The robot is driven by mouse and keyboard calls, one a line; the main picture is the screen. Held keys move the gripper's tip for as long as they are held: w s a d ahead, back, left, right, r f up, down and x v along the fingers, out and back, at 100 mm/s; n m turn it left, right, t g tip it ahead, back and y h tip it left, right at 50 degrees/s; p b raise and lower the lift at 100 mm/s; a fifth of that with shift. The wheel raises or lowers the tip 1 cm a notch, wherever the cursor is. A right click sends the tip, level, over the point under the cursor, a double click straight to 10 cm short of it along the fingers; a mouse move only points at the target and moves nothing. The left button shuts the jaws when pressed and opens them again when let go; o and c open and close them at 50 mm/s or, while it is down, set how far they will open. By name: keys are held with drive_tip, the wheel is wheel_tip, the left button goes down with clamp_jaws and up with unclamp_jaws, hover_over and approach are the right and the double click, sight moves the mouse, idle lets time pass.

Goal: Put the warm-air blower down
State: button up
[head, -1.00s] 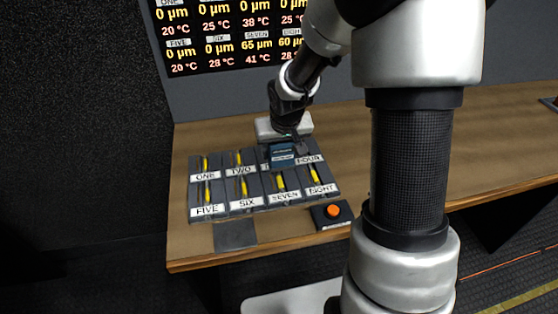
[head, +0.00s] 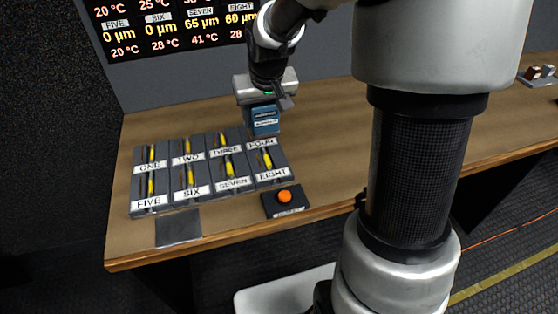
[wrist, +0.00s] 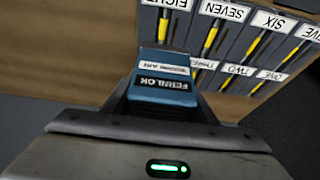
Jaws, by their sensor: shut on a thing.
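The warm-air blower is a blue block with label strips (head: 265,120), held under my gripper (head: 266,104). It also shows in the wrist view (wrist: 163,82), between the jaws of my gripper (wrist: 160,105). My gripper is shut on it. In the head view the blower is at the back of the labelled slots, over the slot marked FOUR (head: 262,143) or just behind it. I cannot tell whether its underside touches anything.
Several grey slots with yellow pieces, such as FIVE (head: 149,203) and EIGHT (head: 271,173), stand on the wooden desk (head: 330,130). An orange button box (head: 285,202) and a dark flat pad (head: 178,228) lie in front. A screen (head: 180,25) hangs behind. The desk right of the slots is clear.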

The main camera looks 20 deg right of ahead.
drive_tip(key=shift+d, duration=0.2)
drive_tip(key=shift+f, duration=0.2)
wheel_tip(320, 180, down, 9)
drive_tip(key=shift+f+b, duration=0.2)
drive_tip(key=shift+b, duration=0.75)
drive_tip(key=shift+f+b, duration=0.35)
drive_tip(key=o, duration=1.5)
drive_tip(key=shift+r, duration=0.15)
